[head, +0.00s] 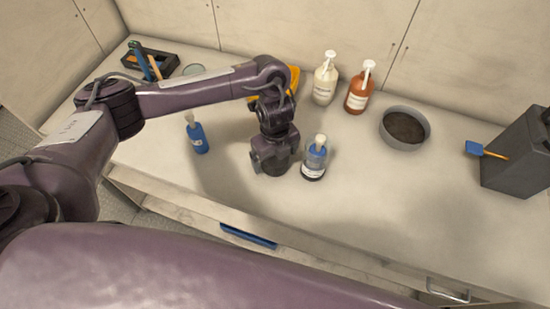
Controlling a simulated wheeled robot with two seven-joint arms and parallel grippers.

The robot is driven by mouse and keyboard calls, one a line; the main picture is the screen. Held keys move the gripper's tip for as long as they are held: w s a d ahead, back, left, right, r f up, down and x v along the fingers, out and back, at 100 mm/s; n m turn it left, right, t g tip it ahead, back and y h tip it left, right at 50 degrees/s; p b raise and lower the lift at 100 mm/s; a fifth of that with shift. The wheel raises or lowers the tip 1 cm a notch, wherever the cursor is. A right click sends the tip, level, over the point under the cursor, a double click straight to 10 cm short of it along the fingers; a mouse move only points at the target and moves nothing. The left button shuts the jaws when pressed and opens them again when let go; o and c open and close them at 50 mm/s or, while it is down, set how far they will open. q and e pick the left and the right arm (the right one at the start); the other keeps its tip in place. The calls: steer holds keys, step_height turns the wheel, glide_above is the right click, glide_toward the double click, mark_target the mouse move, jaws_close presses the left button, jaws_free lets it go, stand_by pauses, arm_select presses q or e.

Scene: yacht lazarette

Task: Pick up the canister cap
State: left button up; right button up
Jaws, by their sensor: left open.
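I cannot pick out a loose canister cap with certainty. My right gripper is not in view.
A blue bottle (198,137) stands left of the gripper. A white pump bottle (325,80), a reddish-brown one (358,90) and a grey bowl (404,127) stand behind. A blue-headed brush (478,149) lies by the canister. The right front counter (400,205) is clear.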

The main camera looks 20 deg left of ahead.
arm_select(q)
steer(key=shift+c, duration=0.3)
steer(key=c, duration=1)
steer(key=shift+r, duration=0.55)
step_height(320, 180, up, 8)
steer(key=shift+w+f+p, duration=0.15)
steer(key=shift+f+p, duration=0.05)
steer(key=shift+p, duration=1)
steer(key=r, duration=1.1)
steer(key=shift+s+r, duration=0.15)
steer(key=shift+s, duration=0.05)
